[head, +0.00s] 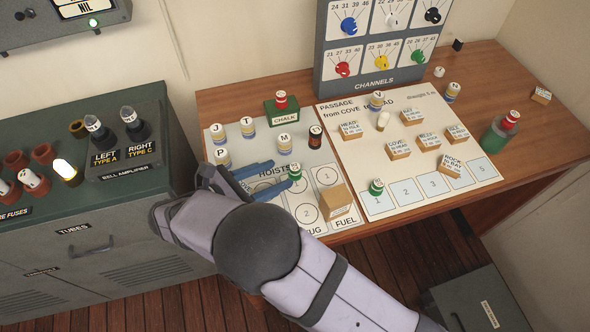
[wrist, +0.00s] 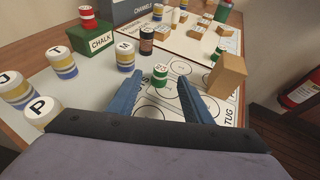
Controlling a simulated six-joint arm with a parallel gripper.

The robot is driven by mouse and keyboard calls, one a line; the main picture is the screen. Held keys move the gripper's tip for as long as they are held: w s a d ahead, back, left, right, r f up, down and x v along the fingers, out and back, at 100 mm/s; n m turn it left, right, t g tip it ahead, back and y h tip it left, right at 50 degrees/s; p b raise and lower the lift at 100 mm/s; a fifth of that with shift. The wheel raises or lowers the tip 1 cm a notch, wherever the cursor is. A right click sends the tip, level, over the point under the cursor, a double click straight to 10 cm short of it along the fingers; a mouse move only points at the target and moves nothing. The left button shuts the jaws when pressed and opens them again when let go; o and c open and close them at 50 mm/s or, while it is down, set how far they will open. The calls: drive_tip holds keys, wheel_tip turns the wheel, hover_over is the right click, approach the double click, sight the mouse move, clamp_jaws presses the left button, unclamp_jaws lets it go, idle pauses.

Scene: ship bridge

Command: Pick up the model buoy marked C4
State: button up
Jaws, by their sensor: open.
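A small green buoy with a white top (head: 295,173) stands upright on the hoist sheet. In the wrist view this green buoy (wrist: 160,75) stands just beyond and between my fingertips. A second green-and-white buoy (head: 376,187) stands near square 1 of the passage chart. I cannot read the marks on either, so I cannot tell which is C4. My gripper (head: 281,174) has its blue fingers spread and empty, low over the hoist sheet. In the wrist view the gripper (wrist: 161,87) has clear space between its fingers.
A cardboard box (head: 335,201) stands close to the right finger. Banded buoys lettered T (head: 247,127) and M (head: 284,144), and a dark cylinder (head: 315,137), stand behind. A green chalk box (head: 283,115) carries a red buoy. Wooden blocks (head: 398,148) sit on the chart.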

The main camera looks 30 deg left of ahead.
sight(294, 168)
drive_tip(key=shift+p+x, duration=0.45)
drive_tip(key=shift+x, duration=0.65)
drive_tip(key=shift+w+d+f+p, duration=0.15)
drive_tip(key=shift+w+d+p, duration=0.1)
drive_tip(key=shift+w+p, duration=0.2)
drive_tip(key=p+x, duration=0.1)
drive_tip(key=x, duration=0.2)
drive_tip(key=shift+w+d+p, duration=0.1)
drive_tip(key=shift+p, duration=0.2)
drive_tip(key=shift+w+d+f, duration=0.1)
drive_tip(key=shift+w+f, duration=0.1)
drive_tip(key=shift+w, duration=0.2)
drive_tip(key=c, duration=1.1)
